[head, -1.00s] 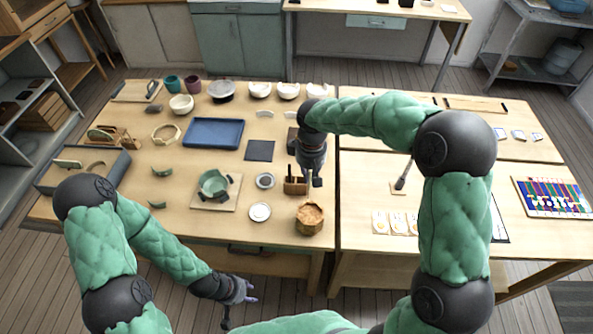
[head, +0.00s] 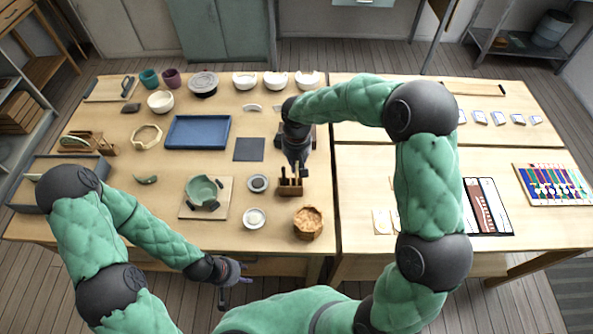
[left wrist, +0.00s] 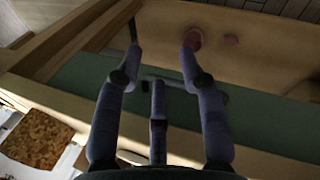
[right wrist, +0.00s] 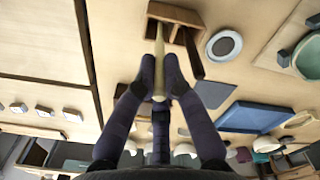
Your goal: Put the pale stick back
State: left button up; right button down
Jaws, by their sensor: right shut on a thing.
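The pale stick (right wrist: 159,62) is gripped between the fingers of my right gripper (right wrist: 159,74). Its far end meets or overlaps the small wooden holder (right wrist: 186,14) in the right wrist view; I cannot tell how deep it sits. A dark stick (right wrist: 193,55) stands in the holder beside it. In the head view my right gripper (head: 298,168) is directly above the holder (head: 290,187), and its fingers hide most of the pale stick. My left gripper (head: 234,280) is empty, low in front of the table edge; its fingers are spread in the left wrist view (left wrist: 160,52).
Close to the holder are a wooden bowl of shavings (head: 308,222), small dishes (head: 258,184) and a green bowl (head: 203,192) on a board. A blue tray (head: 198,132) and dark mat (head: 249,149) lie behind. A seam between tables runs just right of the holder.

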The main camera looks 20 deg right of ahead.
aim_at(296, 177)
jog(key=shift+f, duration=1.6)
jog(key=shift+f+b, duration=0.15)
jog(key=shift+b, duration=0.15)
jog(key=c, duration=1.3)
grip_release()
jog(key=shift+c, duration=0.2)
jog(key=shift+r, duration=0.5)
notch_tip(296, 177, up, 11)
jog(key=shift+r+p, duration=0.2)
jog(key=shift+p, duration=0.95)
